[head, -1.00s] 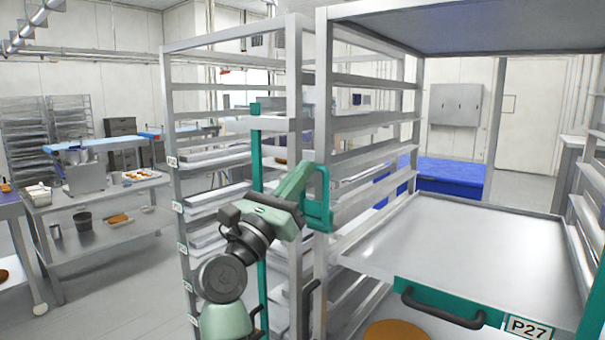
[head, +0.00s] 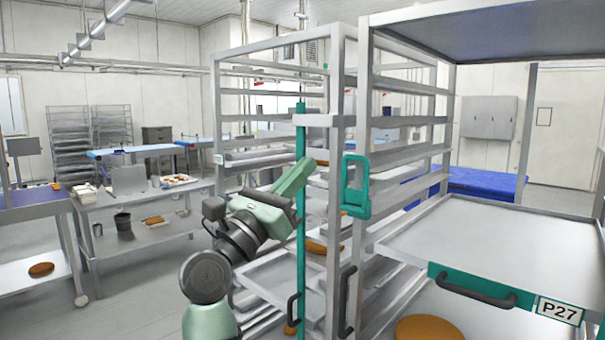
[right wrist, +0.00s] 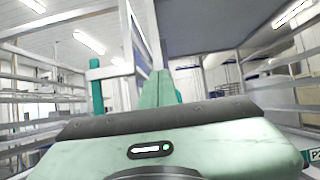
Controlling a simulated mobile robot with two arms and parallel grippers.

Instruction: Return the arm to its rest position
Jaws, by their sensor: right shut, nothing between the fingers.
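My right arm rises from the bottom of the head view, pale green with dark grey joints. Its gripper (head: 296,178) points up and to the right, shut and empty, in front of the tall green bar on the metal rack (head: 341,90). The green latch-like handle (head: 356,190) on the rack post is to the right of the gripper, with a gap between them in the picture. In the right wrist view, the green gripper (right wrist: 157,88) stands up behind the pale green wrist housing. My left gripper is not in view.
A tray shelf (head: 480,235) with a green front, black handle and P27 label stands at the right. A round brown item (head: 430,328) lies below it. Steel worktables (head: 150,200) stand at the left, a blue-covered block (head: 475,185) behind. Open floor lies at left centre.

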